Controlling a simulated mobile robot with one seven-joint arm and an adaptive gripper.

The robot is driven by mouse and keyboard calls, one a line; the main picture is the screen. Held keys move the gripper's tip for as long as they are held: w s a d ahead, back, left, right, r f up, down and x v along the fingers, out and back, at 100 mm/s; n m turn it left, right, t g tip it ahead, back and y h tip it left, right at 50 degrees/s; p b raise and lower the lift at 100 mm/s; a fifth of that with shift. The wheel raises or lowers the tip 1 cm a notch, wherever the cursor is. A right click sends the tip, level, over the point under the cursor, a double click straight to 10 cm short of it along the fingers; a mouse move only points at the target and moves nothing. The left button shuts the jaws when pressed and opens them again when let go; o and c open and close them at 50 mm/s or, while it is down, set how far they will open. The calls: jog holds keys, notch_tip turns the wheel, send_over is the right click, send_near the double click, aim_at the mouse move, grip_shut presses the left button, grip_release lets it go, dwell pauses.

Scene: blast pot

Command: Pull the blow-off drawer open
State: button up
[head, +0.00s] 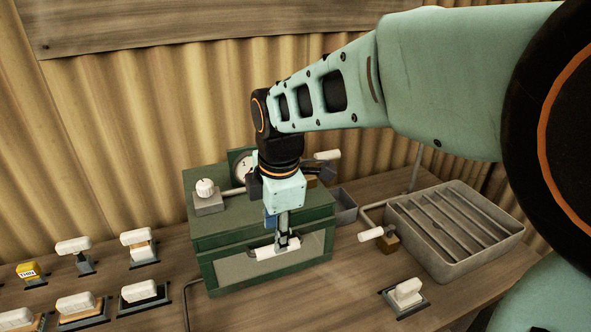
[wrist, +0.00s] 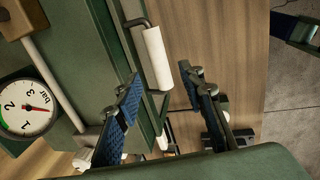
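The blow-off drawer (head: 238,273) is in the front of a green box on the bench, and its face looks flush with the box. Its white bar handle (head: 278,250) sits on a dark bracket. The handle also shows in the wrist view (wrist: 157,58), at upper middle. My gripper (head: 285,238) points down at the handle from above. In the wrist view its two blue-padded fingers (wrist: 160,78) are apart, one on each side of the handle's line. The handle shows gaps to both fingers. Whether the fingertips reach down past the handle I cannot tell.
A pressure gauge (wrist: 26,108) and a white knob (head: 205,187) are on the box. Several white-handled blocks (head: 76,304) stand at left. A grey slatted tray (head: 455,229), a white-handled valve (head: 371,234) and another block (head: 405,293) are at right. The bench before the drawer is clear.

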jog(key=f+b, duration=0.1)
jog(key=f, duration=0.1)
jog(key=f+b, duration=0.1)
jog(key=w+f+b, duration=0.1)
jog(key=f, duration=0.1)
jog(key=shift+a+f, duration=0.3)
jog(key=shift+c, duration=0.3)
grip_shut()
